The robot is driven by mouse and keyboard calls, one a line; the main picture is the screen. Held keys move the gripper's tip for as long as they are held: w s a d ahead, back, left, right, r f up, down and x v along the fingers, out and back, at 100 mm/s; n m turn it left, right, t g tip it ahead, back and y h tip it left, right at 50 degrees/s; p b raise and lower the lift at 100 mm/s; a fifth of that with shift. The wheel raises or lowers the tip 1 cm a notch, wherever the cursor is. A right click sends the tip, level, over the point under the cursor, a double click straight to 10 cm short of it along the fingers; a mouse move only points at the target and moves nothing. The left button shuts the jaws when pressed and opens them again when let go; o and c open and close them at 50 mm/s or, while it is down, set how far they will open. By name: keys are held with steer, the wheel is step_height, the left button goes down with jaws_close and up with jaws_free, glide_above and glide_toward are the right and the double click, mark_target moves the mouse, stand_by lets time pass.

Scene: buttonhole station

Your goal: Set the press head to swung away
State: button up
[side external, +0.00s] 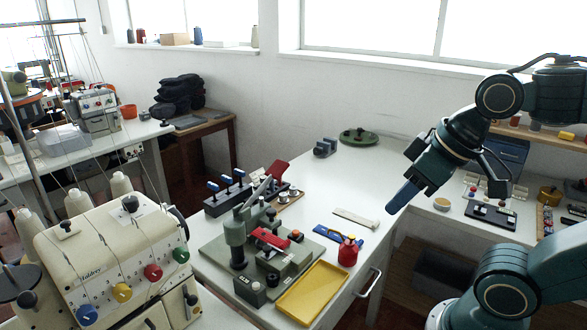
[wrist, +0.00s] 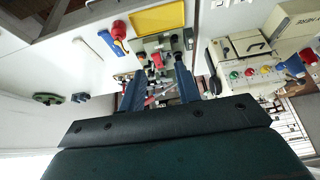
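The grey-green press (side external: 235,235) stands on a flat baseplate (side external: 225,262) on the white table. It has an upright column, a slanted lever (side external: 259,192) and a red bar (side external: 270,238) lying across its middle. I cannot clearly tell which way the press head is turned. My gripper (side external: 396,206) is in the air to the right of the press, well apart from it, pointing down and left. In the wrist view its two blue fingers are spread with nothing between them (wrist: 160,78); the press (wrist: 162,48) shows beyond them, partly hidden by the fingers.
A cream sewing machine (side external: 110,255) stands at left. The table's back stretch is mostly clear.

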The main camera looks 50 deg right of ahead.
steer(key=w+d+r+m+g, duration=0.1)
steer(key=w+r+m+g, duration=0.1)
steer(key=w, duration=0.6)
steer(key=w+r+m+g, duration=0.1)
steer(key=w+r+m, duration=0.15)
steer(key=w, duration=0.65)
steer(key=m+g, duration=0.3)
steer(key=m, duration=0.2)
glide_above(271, 210)
step_height(271, 210, down, 8)
steer(key=shift+s+n, duration=0.1)
steer(key=shift+n, duration=0.15)
step_height(271, 210, down, 14)
steer(key=shift+r, duration=0.15)
steer(key=shift+c, duration=0.4)
jaws_close()
